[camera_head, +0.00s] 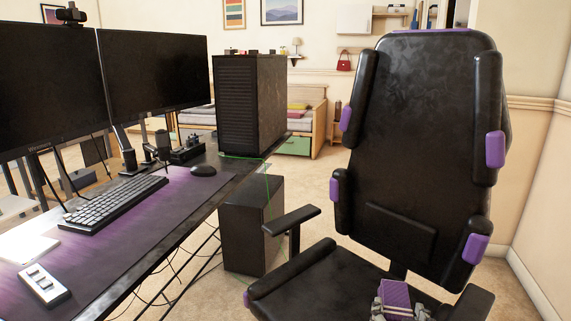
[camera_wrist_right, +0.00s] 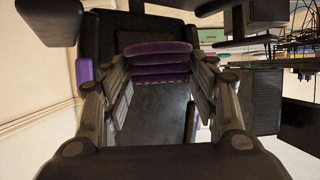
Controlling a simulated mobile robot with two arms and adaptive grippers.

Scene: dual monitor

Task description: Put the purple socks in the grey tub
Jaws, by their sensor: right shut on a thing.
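The purple socks (camera_head: 395,294) are a folded stack at the bottom of the head view, in front of the black chair's seat. They also show in the right wrist view as layered purple folds (camera_wrist_right: 158,60). My right gripper (camera_head: 393,310) is shut on them; its two fingers stand on either side of the stack in the right wrist view (camera_wrist_right: 160,72). The socks appear to be over the seat; I cannot tell whether they touch it. My left gripper is not in view. I see no grey tub in either view.
The black gaming chair (camera_head: 415,130) with purple pads fills the right, its armrest (camera_head: 291,221) jutting left. The desk (camera_head: 150,205) with two monitors, a keyboard (camera_head: 105,205) and a black computer tower (camera_head: 250,105) lies left. Carpet is open beyond the chair.

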